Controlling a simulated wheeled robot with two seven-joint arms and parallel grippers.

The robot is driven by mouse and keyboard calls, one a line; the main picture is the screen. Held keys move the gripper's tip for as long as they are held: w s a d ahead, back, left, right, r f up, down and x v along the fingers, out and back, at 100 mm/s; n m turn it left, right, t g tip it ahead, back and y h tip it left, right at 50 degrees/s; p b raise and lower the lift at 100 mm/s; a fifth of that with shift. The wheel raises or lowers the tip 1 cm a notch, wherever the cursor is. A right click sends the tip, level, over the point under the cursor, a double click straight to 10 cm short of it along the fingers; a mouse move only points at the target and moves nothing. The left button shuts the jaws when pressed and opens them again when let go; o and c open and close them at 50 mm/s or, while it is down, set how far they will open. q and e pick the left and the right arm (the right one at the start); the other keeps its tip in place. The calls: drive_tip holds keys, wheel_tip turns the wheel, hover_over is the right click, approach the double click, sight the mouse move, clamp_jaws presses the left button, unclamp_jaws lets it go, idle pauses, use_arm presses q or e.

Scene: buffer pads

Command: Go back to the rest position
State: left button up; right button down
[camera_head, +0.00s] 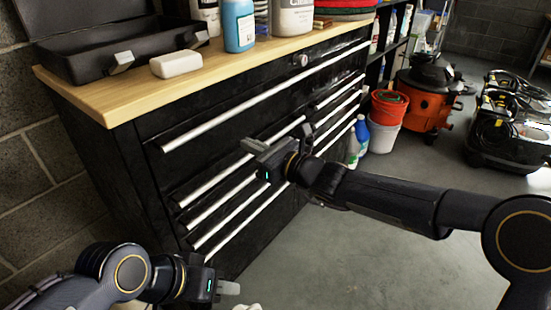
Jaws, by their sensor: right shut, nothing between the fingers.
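My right gripper (254,146) is in front of the upper drawers of the black tool cabinet (130,165), its arm coming in from the right. It is shut and empty. My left gripper (229,288) is low in the picture, left of the middle, near the floor in front of the cabinet. Its fingers show side-on, so I cannot tell whether they are open or shut. A small white thing (247,306) is cut off by the bottom edge beside the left gripper; I cannot tell what it is.
The wooden cabinet top (130,92) holds an open black case (110,55), a white block (176,64), a blue bottle (239,28) and a white jug (293,17). Buckets (383,135) and an orange vacuum (424,100) stand behind right. Grey floor (340,250) is clear in front.

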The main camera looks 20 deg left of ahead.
drive_tip(key=s+d+n+g+h, duration=0.1)
drive_tip(key=s+d+n, duration=0.3)
drive_tip(key=d, duration=0.4)
drive_tip(key=s+d+r+n+h, duration=0.15)
drive_tip(key=s+d+n, duration=0.25)
drive_tip(key=d, duration=0.4)
drive_tip(key=s+d+n+g+h, duration=0.1)
drive_tip(key=s+d+n, duration=0.3)
drive_tip(key=d, duration=0.4)
drive_tip(key=s+d+f+n+t+h, duration=0.1)
drive_tip(key=s+d+f+n+h, duration=0.3)
drive_tip(key=d, duration=0.3)
drive_tip(key=s+d+f+n+h, duration=0.1)
drive_tip(key=s+d+f+h, duration=0.25)
drive_tip(key=s+d, duration=0.3)
drive_tip(key=s+d+f+n+t+h, duration=0.1)
drive_tip(key=s+d+f+n+h, duration=0.15)
drive_tip(key=s+d+f, duration=0.4)
wheel_tip(320, 180, up, 33)
drive_tip(key=w+d+p, duration=0.1)
drive_tip(key=w+p, duration=0.1)
drive_tip(key=p, duration=2.9)
drive_tip(key=shift+d+f+p, duration=0.15)
drive_tip(key=shift+d+p, duration=0.05)
drive_tip(key=shift+p, duration=0.1)
drive_tip(key=shift+n, duration=0.25)
